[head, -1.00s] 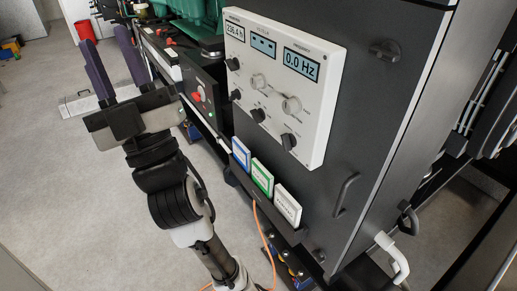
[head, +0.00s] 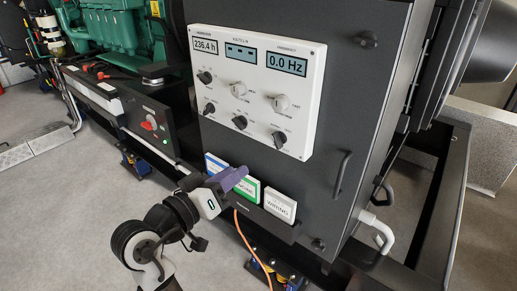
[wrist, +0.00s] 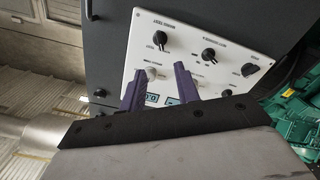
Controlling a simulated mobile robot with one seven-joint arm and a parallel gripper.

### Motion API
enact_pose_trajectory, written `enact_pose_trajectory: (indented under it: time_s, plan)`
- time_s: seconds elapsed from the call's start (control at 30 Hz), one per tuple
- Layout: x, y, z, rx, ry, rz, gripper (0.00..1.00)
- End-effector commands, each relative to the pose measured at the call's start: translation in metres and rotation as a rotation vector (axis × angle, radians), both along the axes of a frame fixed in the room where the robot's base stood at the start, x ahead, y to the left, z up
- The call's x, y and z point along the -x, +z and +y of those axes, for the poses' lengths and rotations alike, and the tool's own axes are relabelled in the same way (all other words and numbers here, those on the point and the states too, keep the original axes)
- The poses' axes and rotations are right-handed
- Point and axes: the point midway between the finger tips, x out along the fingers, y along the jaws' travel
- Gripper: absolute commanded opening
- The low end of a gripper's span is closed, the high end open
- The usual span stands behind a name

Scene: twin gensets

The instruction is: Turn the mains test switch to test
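The white control panel (head: 258,60) on the dark cabinet carries three displays, several black knobs and two pale knobs. Its lower row has black knobs at left (head: 209,109), middle (head: 240,122) and right (head: 279,138). The panel appears upside down in the wrist view (wrist: 185,45), with the right knob (wrist: 160,38) at upper left. My gripper (head: 240,173) has purple fingers and is below the panel in the head view. In the wrist view its fingers (wrist: 158,76) are apart and empty.
Blue, green and white cards (head: 280,206) stand in a holder below the panel, partly hidden by my gripper. A cabinet handle (head: 343,175) sticks out at right. A box with a red switch (head: 149,125) is at left. Open floor (head: 70,215) lies at lower left.

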Motion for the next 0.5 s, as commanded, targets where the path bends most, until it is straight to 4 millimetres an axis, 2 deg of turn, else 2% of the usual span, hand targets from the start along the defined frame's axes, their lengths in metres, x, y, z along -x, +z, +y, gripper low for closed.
enact_pose_trajectory:
  time_s: [0.17, 0.5]
  plan:
    - [-0.019, 0.002, -0.015, -0.001, -0.004, 0.001, 0.32]
    - [-0.078, 0.003, -0.057, 0.001, -0.002, 0.0, 0.32]
